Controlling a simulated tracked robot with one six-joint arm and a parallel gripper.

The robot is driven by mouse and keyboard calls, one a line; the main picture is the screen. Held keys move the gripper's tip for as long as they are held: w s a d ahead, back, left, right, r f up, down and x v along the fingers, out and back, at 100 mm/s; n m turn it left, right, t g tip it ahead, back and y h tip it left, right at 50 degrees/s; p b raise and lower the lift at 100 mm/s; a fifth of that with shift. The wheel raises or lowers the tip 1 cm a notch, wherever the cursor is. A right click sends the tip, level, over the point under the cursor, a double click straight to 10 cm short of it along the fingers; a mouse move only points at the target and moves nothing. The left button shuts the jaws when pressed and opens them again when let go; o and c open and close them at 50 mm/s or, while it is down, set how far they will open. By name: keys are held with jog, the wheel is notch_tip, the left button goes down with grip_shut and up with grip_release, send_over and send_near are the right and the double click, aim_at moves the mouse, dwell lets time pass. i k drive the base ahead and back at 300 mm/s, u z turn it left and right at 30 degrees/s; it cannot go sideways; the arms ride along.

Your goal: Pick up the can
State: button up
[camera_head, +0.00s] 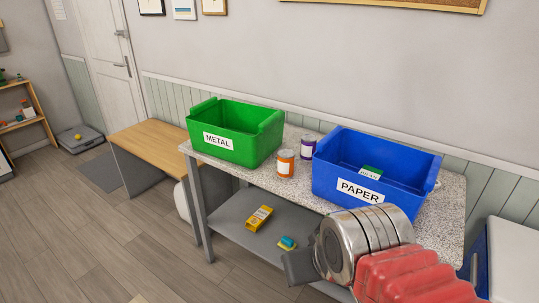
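Two cans stand upright between two bins on a speckled table (301,191). The orange can (286,164) with a pale label is nearer the front edge. The purple can (308,148) with a pale label is behind it to the right. Both stand clear of my gripper (298,268), whose dark end shows low in the picture, in front of the table. My red and metal arm comes from the lower right. The fingertips cannot be made out, so I cannot tell whether they are open or shut.
A green bin labelled METAL (265,146) is left of the cans. A blue bin labelled PAPER (325,177) is to the right, with a small green item (371,171) inside. The lower shelf (232,228) holds a yellow box (260,217) and a teal-and-yellow item (287,242).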

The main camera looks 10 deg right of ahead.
aim_at(285, 157)
jog(key=u, duration=0.3)
jog(key=i, duration=1.6)
jog(key=u, duration=0.35)
